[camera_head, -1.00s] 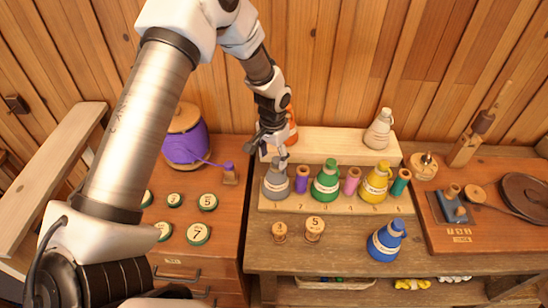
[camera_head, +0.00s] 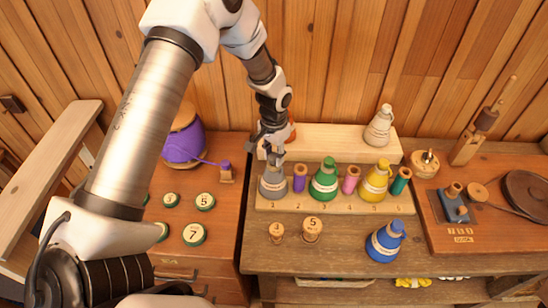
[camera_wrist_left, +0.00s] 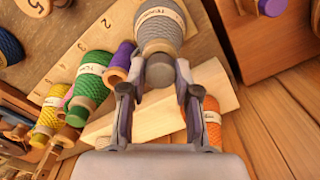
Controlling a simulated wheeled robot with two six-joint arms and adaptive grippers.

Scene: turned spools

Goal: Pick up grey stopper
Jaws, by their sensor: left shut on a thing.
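A grey cone (camera_head: 273,187) stands upright at the spot marked 1, at the left end of the numbered wooden rack (camera_head: 345,206). The grey stopper (camera_wrist_left: 160,71) is at its narrow top in the left wrist view, and in the head view my gripper mostly hides it. My left gripper (camera_head: 273,158) comes down on it from above. In the left wrist view the fingers (camera_wrist_left: 159,73) stand on both sides of the grey stopper, shut on it. The stopper still appears seated on the cone. My right gripper is not in view.
A purple spool (camera_head: 299,179) stands close to the right of the grey cone, then a green cone (camera_head: 325,182). An orange cone (camera_wrist_left: 208,126) stands behind, partly hidden by my arm. A blue cone (camera_head: 385,243) and two wooden spools (camera_head: 312,231) stand in front.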

